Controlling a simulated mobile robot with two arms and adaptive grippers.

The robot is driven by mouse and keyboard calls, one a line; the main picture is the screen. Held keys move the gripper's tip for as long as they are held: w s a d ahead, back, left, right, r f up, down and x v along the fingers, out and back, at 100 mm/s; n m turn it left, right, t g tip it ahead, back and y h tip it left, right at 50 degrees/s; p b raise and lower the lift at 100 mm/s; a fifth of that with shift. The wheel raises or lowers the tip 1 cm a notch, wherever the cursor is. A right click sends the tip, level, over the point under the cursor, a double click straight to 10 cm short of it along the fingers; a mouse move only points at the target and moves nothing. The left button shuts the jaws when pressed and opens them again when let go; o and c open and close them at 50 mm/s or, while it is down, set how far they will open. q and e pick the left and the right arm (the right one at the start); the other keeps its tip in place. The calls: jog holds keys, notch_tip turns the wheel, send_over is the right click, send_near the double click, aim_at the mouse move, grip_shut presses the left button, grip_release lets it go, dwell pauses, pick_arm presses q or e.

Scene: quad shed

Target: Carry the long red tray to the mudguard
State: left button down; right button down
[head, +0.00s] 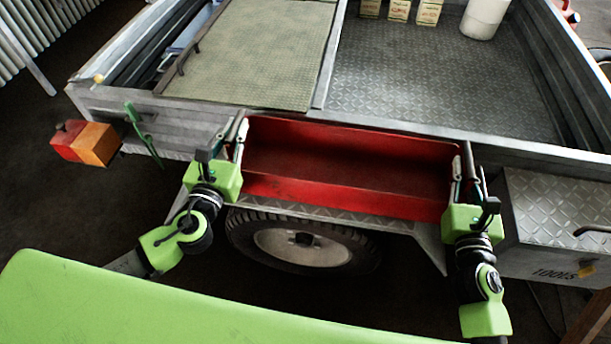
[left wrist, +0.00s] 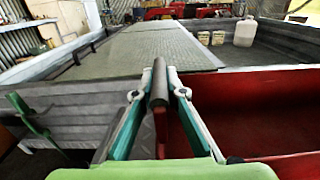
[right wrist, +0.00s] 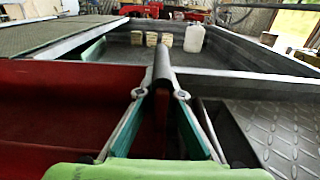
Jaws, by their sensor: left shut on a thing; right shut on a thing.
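The long red tray (head: 345,165) is empty and sits in front of the trailer's side wall, over the diamond-plate mudguard (head: 330,216) above the wheel. I cannot tell whether its underside touches the mudguard. My left gripper (head: 238,140) is shut on the bar handle at the tray's left end; the dark handle (left wrist: 159,85) shows between its fingers in the left wrist view. My right gripper (head: 468,165) is shut on the handle at the right end, and that handle (right wrist: 162,75) shows in the right wrist view. The tray looks roughly level.
The trailer bed (head: 430,80) behind holds several small boxes (head: 399,10) and a white canister (head: 484,18). A grey tool box (head: 560,225) stands close right of my right gripper. An orange lamp (head: 95,144) and green lever (head: 142,130) are at left. The wheel (head: 300,245) is below.

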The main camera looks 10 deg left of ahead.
pick_arm(q)
jog(key=shift+f+b, duration=0.45)
jog(key=shift+f, duration=0.15)
pick_arm(e)
jog(key=shift+f, duration=0.6)
pick_arm(q)
jog(key=c, duration=2)
grip_release()
jog(key=shift+c, duration=0.2)
pick_arm(e)
jog(key=c, duration=2.2)
grip_release()
jog(key=shift+o, duration=0.2)
pick_arm(q)
jog(key=shift+s, duration=0.1)
pick_arm(e)
jog(key=shift+s, duration=0.6)
pick_arm(q)
jog(key=s, duration=1.2)
pick_arm(e)
jog(key=s, duration=1.1)
pick_arm(q)
jog(key=shift+r, duration=0.1)
pick_arm(e)
jog(key=shift+r, duration=0.1)
